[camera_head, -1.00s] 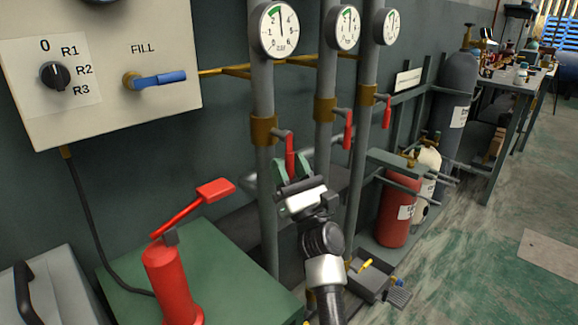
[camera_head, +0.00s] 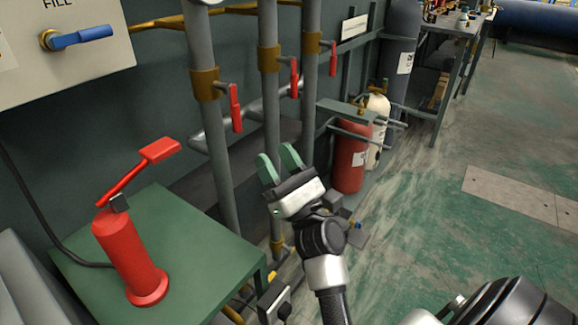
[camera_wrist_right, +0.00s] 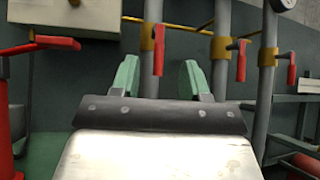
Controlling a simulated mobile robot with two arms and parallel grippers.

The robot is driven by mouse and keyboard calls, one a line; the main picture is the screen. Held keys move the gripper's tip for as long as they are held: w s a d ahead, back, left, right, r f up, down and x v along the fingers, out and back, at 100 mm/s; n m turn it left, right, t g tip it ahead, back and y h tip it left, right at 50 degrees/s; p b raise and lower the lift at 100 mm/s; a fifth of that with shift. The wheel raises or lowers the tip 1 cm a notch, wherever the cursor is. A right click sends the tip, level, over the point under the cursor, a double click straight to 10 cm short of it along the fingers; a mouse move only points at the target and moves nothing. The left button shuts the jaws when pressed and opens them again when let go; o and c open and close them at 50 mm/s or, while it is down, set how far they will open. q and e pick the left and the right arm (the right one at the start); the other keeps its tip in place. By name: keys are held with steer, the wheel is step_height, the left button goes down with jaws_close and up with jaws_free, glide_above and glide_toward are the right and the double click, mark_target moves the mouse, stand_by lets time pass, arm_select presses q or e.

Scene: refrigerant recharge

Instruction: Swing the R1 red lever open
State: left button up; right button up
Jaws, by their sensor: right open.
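Three upright grey pipes with brass collars each carry a red lever. The left pipe's lever (camera_head: 235,108) hangs down along its pipe; it also shows in the right wrist view (camera_wrist_right: 158,50). The middle lever (camera_head: 294,78) and right lever (camera_head: 333,58) hang down too. No label shows which one is R1. My right gripper (camera_head: 277,162) is open and empty, below and right of the left lever in the head view. In the wrist view the left lever appears between its green fingertips (camera_wrist_right: 158,75), beyond them, with no contact visible. My left gripper is out of view.
A red hand pump (camera_head: 130,255) with a raised handle stands on a green bench (camera_head: 200,235) at left. A panel with a blue FILL lever (camera_head: 80,39) is at upper left. Red (camera_head: 350,158) and cream cylinders stand behind the gripper. Floor at right is mostly clear.

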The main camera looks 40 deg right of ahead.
steer(key=s, duration=0.3)
steer(key=shift+s+d, duration=0.2)
stand_by(0.4)
